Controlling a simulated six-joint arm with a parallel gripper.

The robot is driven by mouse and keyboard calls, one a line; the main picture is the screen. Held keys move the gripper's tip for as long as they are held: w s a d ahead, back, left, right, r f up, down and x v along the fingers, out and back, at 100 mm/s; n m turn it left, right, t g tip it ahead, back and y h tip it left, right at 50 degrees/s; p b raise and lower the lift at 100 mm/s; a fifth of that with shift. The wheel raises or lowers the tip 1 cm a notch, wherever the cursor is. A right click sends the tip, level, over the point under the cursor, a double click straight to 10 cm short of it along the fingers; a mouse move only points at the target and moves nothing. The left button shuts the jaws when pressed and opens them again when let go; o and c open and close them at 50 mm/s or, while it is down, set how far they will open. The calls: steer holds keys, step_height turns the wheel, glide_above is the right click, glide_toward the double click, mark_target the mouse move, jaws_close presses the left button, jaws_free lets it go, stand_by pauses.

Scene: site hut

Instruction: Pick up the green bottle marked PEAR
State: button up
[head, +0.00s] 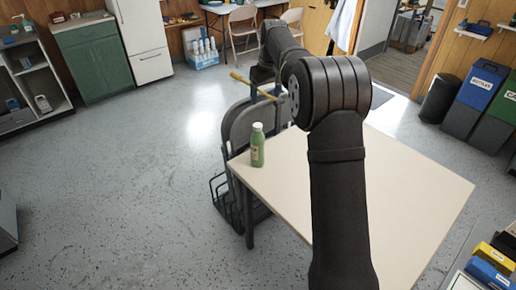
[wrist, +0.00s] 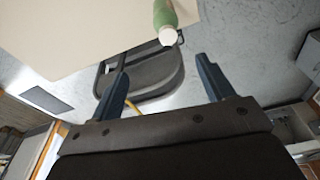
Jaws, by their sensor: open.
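A green bottle (head: 257,152) with a white cap stands upright near the left corner of the pale table (head: 430,190). Its label is too small to read. In the wrist view the bottle (wrist: 178,12) shows at the top edge, beyond my fingertips, partly cut off by the frame. My gripper (wrist: 161,66) is open, with nothing between its fingers. In the head view my gripper (head: 265,96) is above and beyond the bottle, apart from it, and partly hidden by my arm.
A dark folding chair (head: 236,128) stands against the table's left side, under my gripper. A yellow rod (head: 241,78) shows close to the fingers; I cannot tell whether it touches them. The visible tabletop around the bottle is clear. Blue and green bins (head: 480,90) stand at right.

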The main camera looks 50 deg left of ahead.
mark_target(258, 125)
steer(key=a+f, duration=0.1)
steer(key=f, duration=0.4)
steer(key=a+f, duration=0.1)
steer(key=f, duration=0.5)
steer(key=s+a+f, duration=0.1)
steer(key=f, duration=0.5)
steer(key=shift+a, duration=0.2)
steer(key=c, duration=1.3)
